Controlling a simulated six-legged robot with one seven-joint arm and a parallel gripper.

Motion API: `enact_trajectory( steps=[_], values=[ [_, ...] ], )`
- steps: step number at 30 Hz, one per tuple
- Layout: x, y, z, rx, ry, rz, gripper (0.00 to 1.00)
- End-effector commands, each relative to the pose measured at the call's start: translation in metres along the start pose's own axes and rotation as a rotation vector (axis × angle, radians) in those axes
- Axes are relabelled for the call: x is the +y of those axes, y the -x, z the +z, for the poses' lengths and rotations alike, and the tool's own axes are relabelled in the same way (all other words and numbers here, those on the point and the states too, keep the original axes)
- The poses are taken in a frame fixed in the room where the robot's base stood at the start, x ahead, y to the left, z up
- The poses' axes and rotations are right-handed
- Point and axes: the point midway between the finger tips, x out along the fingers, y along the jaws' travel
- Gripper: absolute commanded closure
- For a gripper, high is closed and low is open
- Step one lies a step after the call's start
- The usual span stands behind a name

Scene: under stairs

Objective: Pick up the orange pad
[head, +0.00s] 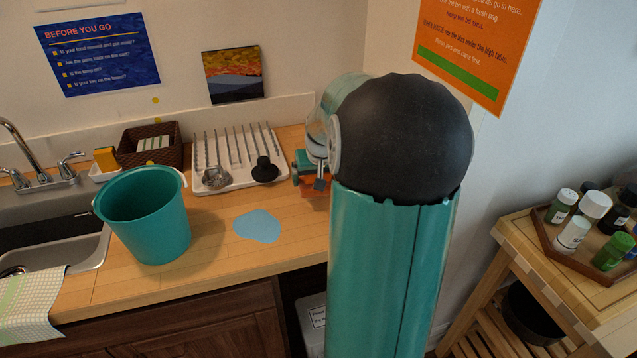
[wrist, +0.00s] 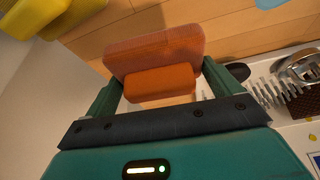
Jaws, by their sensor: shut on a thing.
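The orange pad (wrist: 155,47) fills the middle of the wrist view, with a paler slab and a brighter orange block (wrist: 160,83) on the near side. My gripper (wrist: 162,82) has its two teal fingers on either side of that block, shut on it. In the head view my gripper (head: 311,168) is at the right end of the counter, beside the dish rack, partly hidden by my arm. Only a small orange part of the pad (head: 316,188) shows below it. I cannot tell whether the pad touches the counter.
A white dish rack (head: 226,183) holds a metal item and a black item (head: 265,170). A teal bucket (head: 147,222) stands near the sink, with a blue patch (head: 257,226) on the counter beside it. A wall rises behind. A wooden trolley (head: 560,262) with bottles stands right.

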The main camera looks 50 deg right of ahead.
Motion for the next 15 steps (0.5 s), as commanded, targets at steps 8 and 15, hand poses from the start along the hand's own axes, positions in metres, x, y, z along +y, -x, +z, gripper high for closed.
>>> enact_trajectory(
  steps=[8,15],
  values=[
    [-0.021,0.064,0.024,0.003,0.002,0.001,0.32],
    [-0.040,0.097,0.055,0.003,0.002,0.000,0.32]
  ],
)
